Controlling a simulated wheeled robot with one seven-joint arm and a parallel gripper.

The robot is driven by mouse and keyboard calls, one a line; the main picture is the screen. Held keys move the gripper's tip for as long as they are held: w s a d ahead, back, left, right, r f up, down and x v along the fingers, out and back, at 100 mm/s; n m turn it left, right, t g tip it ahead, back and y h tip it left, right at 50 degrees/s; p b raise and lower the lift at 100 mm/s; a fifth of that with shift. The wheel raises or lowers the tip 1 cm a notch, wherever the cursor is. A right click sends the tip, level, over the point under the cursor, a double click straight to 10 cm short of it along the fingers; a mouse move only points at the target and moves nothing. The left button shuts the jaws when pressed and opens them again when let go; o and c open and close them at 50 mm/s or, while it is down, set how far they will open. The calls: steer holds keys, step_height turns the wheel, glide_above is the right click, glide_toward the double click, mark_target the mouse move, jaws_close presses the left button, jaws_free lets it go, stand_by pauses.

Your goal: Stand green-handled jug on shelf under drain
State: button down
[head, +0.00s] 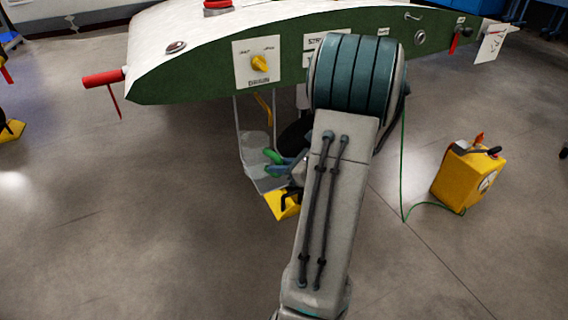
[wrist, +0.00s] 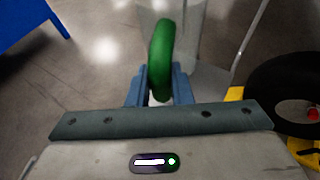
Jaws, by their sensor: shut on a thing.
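The clear jug (head: 256,146) is under the green-edged wing, left of my arm. Its green handle (head: 272,155) faces my gripper (head: 281,163), whose blue fingers are shut on it. In the wrist view, the handle (wrist: 161,48) stands upright between the fingers, with the clear jug body (wrist: 188,22) behind it. A pale shelf (head: 266,184), hung on thin rods, is at the jug's base. I cannot tell whether the jug touches it.
The wing (head: 200,75) spans overhead, with a yellow knob (head: 259,63) on its side. A dark wheel (wrist: 292,95) is close on the right in the wrist view. A yellow chock (head: 281,205) is below. A yellow box (head: 466,176) with a green cable stands right.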

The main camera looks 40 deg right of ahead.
steer(key=shift+f, duration=0.3)
steer(key=c, duration=1.2)
jaws_free()
steer(key=shift+o, duration=0.7)
steer(key=p+v, duration=0.2)
steer(key=v, duration=0.5)
steer(key=shift+w, duration=0.1)
